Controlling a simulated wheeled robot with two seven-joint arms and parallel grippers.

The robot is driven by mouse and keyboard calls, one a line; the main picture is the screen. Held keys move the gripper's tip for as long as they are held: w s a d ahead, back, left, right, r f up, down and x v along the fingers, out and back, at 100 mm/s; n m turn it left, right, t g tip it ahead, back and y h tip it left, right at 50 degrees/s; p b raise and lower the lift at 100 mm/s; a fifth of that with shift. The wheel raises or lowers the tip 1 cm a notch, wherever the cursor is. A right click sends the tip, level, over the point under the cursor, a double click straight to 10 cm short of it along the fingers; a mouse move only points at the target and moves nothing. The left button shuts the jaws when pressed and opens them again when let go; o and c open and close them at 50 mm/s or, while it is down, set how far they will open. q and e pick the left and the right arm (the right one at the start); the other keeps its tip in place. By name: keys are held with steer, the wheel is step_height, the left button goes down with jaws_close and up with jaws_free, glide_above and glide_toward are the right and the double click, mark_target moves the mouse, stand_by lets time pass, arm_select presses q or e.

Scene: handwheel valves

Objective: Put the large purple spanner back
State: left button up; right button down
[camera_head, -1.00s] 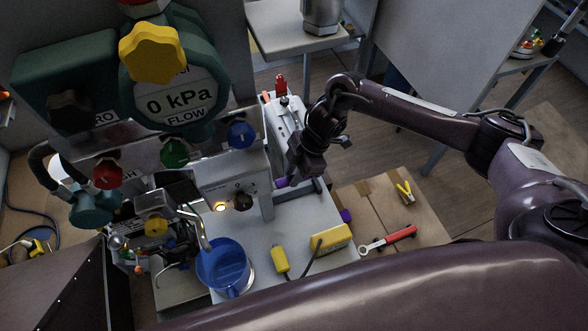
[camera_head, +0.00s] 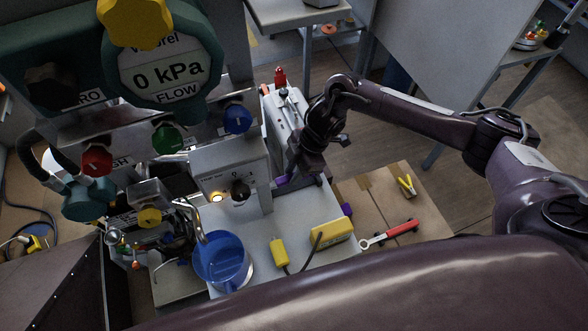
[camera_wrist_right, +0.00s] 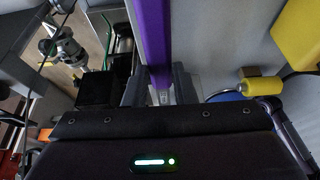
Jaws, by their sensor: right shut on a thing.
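My right gripper (camera_head: 297,174) is shut on the large purple spanner, above the back right of the grey bench top. In the head view only a short purple piece of the spanner (camera_head: 283,181) shows beside the fingers. In the right wrist view the purple bar of the spanner (camera_wrist_right: 150,42) runs from the fingers to the top edge of the picture; its far end is out of view. Another purple piece (camera_head: 347,209) shows at the bench's right edge; I cannot tell whether it belongs to the same spanner. My left gripper is not in view.
A blue container (camera_head: 222,262), a yellow cylinder (camera_head: 279,252) and a yellow block (camera_head: 331,233) stand on the bench. A red-handled spanner (camera_head: 390,235) and yellow-handled pliers (camera_head: 407,186) lie on a brown board (camera_head: 378,210). Handwheel valves and a gauge (camera_head: 165,75) rise at left.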

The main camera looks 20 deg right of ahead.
steer(key=shift+f+b, duration=0.6)
steer(key=shift+f, duration=0.35)
steer(key=c, duration=0.6)
jaws_free()
steer(key=shift+c, duration=0.2)
steer(key=shift+r, duration=0.15)
steer(key=shift+p+v, duration=2.7)
steer(key=shift+v, duration=0.25)
